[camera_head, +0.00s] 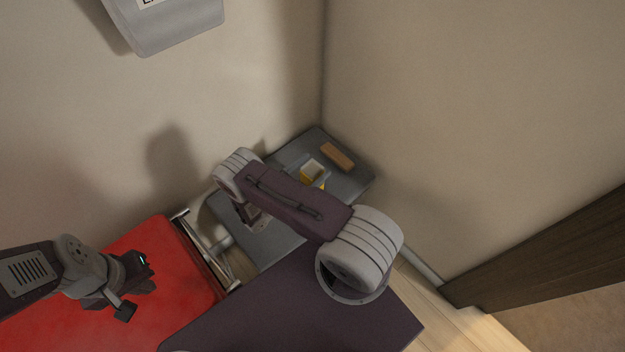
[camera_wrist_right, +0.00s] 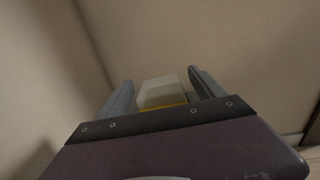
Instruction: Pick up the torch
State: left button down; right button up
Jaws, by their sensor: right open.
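A small yellow thing with a pale top (camera_head: 312,171) stands over the grey surface in the corner. I cannot tell for sure that it is the torch. In the right wrist view it shows as a pale block with a yellow lower edge (camera_wrist_right: 161,91). My right gripper (camera_wrist_right: 160,88) is open, with one finger on each side of this block. I cannot tell whether the fingers touch it. In the head view my right arm partly covers the spot. My left gripper (camera_head: 138,285) is over the red surface, away from the yellow thing; its jaw state is unclear.
A brown block (camera_head: 337,156) lies on the grey surface (camera_head: 350,184) near the far corner. A red surface (camera_head: 150,240) with a metal rail (camera_head: 205,250) is at the left. Walls close in the corner behind. A grey box (camera_head: 178,22) is on the wall.

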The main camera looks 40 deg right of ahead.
grip_shut()
pick_arm(q)
jog(key=shift+r, duration=0.1)
pick_arm(e)
jog(key=shift+r, duration=0.15)
